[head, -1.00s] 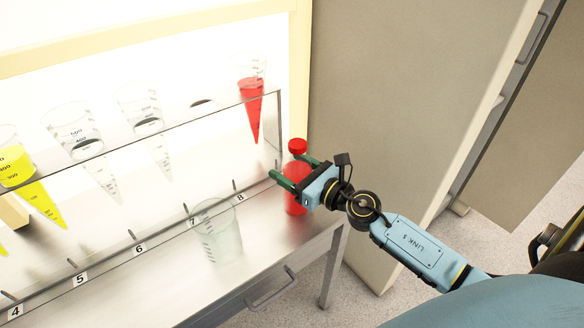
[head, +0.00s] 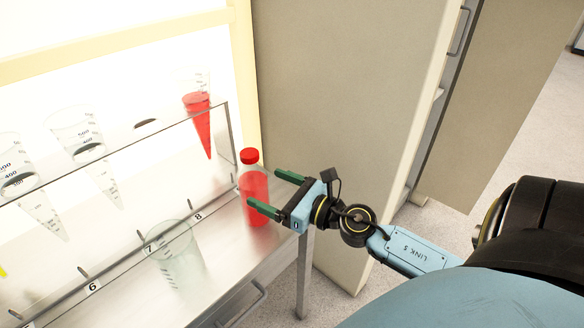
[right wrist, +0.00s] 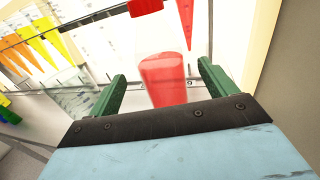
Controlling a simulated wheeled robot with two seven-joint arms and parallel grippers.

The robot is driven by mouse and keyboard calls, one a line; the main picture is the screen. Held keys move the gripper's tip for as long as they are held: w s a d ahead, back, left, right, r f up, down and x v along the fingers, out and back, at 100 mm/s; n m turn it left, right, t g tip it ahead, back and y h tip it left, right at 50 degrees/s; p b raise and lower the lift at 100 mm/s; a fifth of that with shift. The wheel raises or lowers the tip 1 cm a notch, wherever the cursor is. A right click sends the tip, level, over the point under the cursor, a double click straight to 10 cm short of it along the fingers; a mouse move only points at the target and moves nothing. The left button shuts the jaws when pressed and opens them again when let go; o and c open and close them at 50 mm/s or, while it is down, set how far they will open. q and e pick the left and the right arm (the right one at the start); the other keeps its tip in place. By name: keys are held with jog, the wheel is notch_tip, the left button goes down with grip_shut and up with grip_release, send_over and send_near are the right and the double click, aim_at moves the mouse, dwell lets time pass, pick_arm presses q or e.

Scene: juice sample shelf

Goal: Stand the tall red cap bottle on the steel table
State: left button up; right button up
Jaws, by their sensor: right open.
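The tall red cap bottle (head: 254,190) stands upright at the right end of the steel table (head: 243,242), its red liquid visible under a red cap. My right gripper (head: 276,193) is open, with its green fingers pointing left towards the bottle. Its fingertips are close to the bottle's right side, and the jaws are empty. In the right wrist view the bottle (right wrist: 163,80) appears ahead of the gap between the fingers, apart from both. My left gripper is not in view.
A clear beaker (head: 178,258) stands on the table left of the bottle. A transparent rack (head: 150,165) behind holds cone-shaped vessels, one with red liquid (head: 198,125). A grey cabinet (head: 340,100) stands to the right. Numbers mark the table's slots.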

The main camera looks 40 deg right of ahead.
jog(key=b+v, duration=0.1)
jog(key=v, duration=0.2)
jog(key=shift+s+f, duration=0.15)
jog(key=shift+s, duration=0.05)
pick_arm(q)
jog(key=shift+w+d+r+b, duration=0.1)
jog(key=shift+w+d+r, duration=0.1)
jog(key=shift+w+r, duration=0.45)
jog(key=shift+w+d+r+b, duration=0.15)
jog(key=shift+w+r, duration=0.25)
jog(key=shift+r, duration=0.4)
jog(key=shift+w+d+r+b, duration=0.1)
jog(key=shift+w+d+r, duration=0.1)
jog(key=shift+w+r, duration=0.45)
pick_arm(e)
jog(key=shift+v, duration=0.8)
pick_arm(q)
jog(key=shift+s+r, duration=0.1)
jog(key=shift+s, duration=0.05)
